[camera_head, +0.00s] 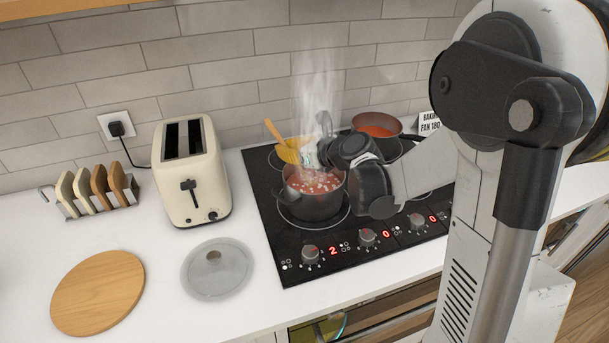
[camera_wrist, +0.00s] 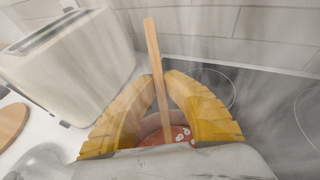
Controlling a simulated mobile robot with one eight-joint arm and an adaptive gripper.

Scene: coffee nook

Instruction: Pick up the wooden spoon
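The wooden spoon (camera_head: 273,130) leans up and to the left from the dark pot (camera_head: 294,207) of steaming red soup on the hob. Its handle (camera_wrist: 152,50) runs between the two yellow fingers of my gripper (camera_wrist: 160,79) in the wrist view, with its top end sticking out past the fingertips. The fingertips are close in on both sides of the handle; I cannot tell whether both press on it. In the head view my gripper (camera_head: 287,151) is above the pot's back edge. The spoon's bowl is hidden.
A cream toaster (camera_head: 212,179) stands left of the black hob (camera_head: 295,265). A glass lid (camera_head: 217,285) and round wooden board (camera_head: 95,295) lie on the counter in front. A toast rack (camera_head: 66,209) is at the left. A pan (camera_head: 377,120) of red sauce sits behind, near the tiled wall.

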